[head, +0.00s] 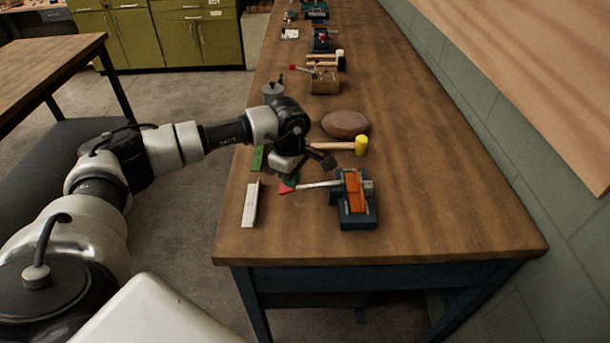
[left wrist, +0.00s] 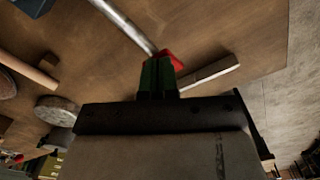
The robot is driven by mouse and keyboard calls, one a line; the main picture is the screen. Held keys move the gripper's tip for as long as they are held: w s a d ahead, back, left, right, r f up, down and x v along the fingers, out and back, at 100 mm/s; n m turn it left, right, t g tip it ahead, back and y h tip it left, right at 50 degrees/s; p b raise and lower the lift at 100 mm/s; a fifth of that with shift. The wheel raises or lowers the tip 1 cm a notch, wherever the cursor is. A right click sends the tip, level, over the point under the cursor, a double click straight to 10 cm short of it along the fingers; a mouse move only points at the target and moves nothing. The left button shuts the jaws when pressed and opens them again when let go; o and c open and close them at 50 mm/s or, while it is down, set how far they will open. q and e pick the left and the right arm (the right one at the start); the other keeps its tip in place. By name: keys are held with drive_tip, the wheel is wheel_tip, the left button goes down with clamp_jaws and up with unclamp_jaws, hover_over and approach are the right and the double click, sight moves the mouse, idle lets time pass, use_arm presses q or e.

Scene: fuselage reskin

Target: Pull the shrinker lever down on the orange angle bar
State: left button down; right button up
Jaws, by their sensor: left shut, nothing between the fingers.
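The shrinker (head: 359,216) is a dark blue-black tool near the front of the bench. The orange angle bar (head: 355,192) lies in it. Its lever (head: 318,184) is a silver rod that points left, close to level, and ends in a red knob (head: 286,189). My left gripper (head: 291,179) is just above the knob. In the left wrist view its green fingers (left wrist: 159,75) are together and empty, with the red knob (left wrist: 173,59) right at their tips. I cannot tell whether they touch it. My right gripper is in neither view.
A white angle strip (head: 251,204) lies left of the shrinker. A yellow-headed mallet (head: 361,146), a brown oval bag (head: 345,123) and a grey pot (head: 272,91) are behind my gripper. More tools stand farther back. The bench's right side is clear.

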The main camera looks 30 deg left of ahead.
use_arm(q)
drive_tip(key=shift+d, duration=0.1)
drive_tip(key=shift+r+p, duration=1.15)
drive_tip(key=shift+r, duration=0.65)
wheel_tip(320, 180, up, 8)
drive_tip(key=p, duration=0.4)
drive_tip(key=shift+f, duration=0.2)
